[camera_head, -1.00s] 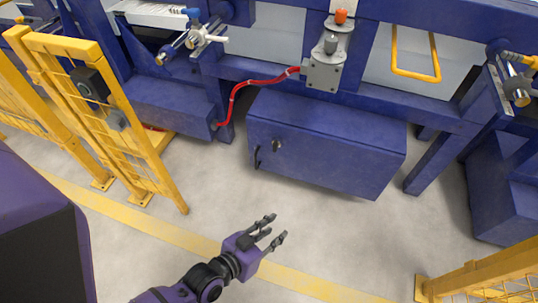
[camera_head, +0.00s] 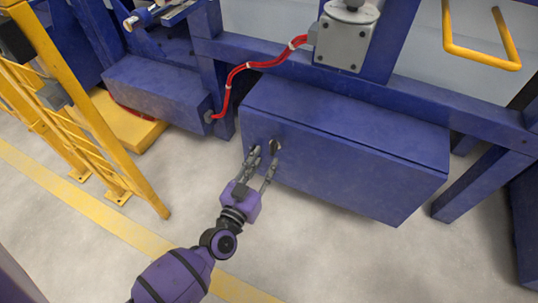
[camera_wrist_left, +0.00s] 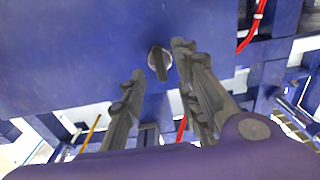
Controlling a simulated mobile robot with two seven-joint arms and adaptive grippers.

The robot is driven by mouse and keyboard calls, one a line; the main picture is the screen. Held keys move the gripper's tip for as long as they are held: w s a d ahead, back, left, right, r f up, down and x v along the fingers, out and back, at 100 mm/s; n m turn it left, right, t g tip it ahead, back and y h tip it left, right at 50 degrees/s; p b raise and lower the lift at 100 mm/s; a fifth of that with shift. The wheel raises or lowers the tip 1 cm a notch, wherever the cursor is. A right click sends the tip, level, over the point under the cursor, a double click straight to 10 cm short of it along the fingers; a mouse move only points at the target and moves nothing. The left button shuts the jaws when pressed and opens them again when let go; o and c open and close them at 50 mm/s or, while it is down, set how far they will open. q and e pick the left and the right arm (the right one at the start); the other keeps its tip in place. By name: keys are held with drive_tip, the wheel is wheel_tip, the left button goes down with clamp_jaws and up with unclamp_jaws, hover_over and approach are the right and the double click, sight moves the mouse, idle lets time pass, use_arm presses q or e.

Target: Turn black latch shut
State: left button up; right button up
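The black latch (camera_wrist_left: 160,63) is a dark knob on a light round base on the front of the blue cabinet (camera_head: 340,155). In the left wrist view its dark bar stands nearly upright. In the head view the latch (camera_head: 276,146) shows just beyond the fingertips, partly covered. My left gripper (camera_head: 264,158) is open in front of the cabinet. In the left wrist view the fingers of this gripper (camera_wrist_left: 160,60) stand apart on either side of the latch. I cannot tell whether they touch it. My right gripper is out of view.
A red cable (camera_head: 232,86) runs above the cabinet to a grey box (camera_head: 345,45). A yellow fence (camera_head: 100,110) stands at the left. A yellow bar handle (camera_head: 485,58) is at the upper right. The floor in front of the cabinet is clear.

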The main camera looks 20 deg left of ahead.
sight(271, 152)
use_arm(q)
drive_tip(key=shift+w+d+b, duration=0.1)
drive_tip(key=shift+w+b, duration=0.3)
drive_tip(key=shift+w, duration=1.45)
clamp_jaws()
